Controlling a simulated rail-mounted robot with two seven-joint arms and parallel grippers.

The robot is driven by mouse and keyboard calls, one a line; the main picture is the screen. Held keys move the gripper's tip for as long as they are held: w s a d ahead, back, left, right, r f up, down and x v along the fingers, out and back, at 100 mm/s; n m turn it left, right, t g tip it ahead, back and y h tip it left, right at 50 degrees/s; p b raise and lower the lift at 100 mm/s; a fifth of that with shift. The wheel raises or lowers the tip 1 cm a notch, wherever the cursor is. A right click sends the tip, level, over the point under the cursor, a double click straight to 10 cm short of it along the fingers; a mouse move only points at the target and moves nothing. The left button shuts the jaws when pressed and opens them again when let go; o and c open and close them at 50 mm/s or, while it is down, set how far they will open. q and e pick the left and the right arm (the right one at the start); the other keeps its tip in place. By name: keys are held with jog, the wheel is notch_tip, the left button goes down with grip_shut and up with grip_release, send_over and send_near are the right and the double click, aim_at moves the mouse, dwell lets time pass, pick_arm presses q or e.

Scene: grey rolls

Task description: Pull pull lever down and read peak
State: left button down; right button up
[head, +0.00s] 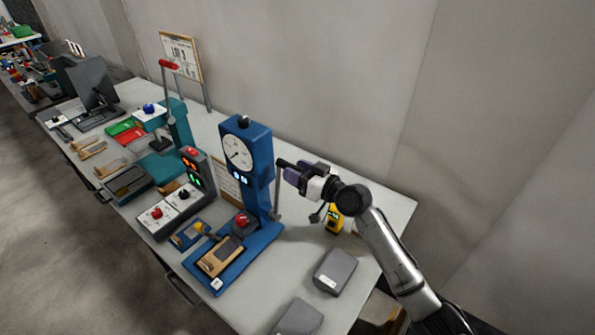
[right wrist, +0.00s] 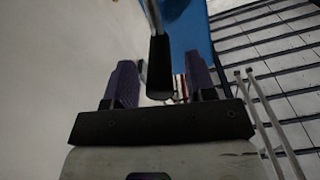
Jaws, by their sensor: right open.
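The blue tester (head: 262,195) with a round white dial (head: 238,153) stands upright on the table. Its pull lever (head: 277,195) rises along the right side of the column; its dark grip is at the top, by my right gripper. My right gripper (head: 284,171) is open at the grip, its arm reaching in from the right. In the right wrist view, the black grip (right wrist: 159,72) and its metal rod lie between the two purple fingers, with a visible gap on each side. The dial's needle reading is too small to tell. My left gripper is out of view.
A wooden-topped block (head: 220,256) and a red knob (head: 241,219) are at the tester's base. A yellow device (head: 334,219) and grey boxes (head: 335,272) lie right of it. A control box (head: 170,209) and a green press (head: 180,130) stand left. A wall rises behind.

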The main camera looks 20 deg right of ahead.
jog(key=shift+c, duration=0.5)
grip_shut()
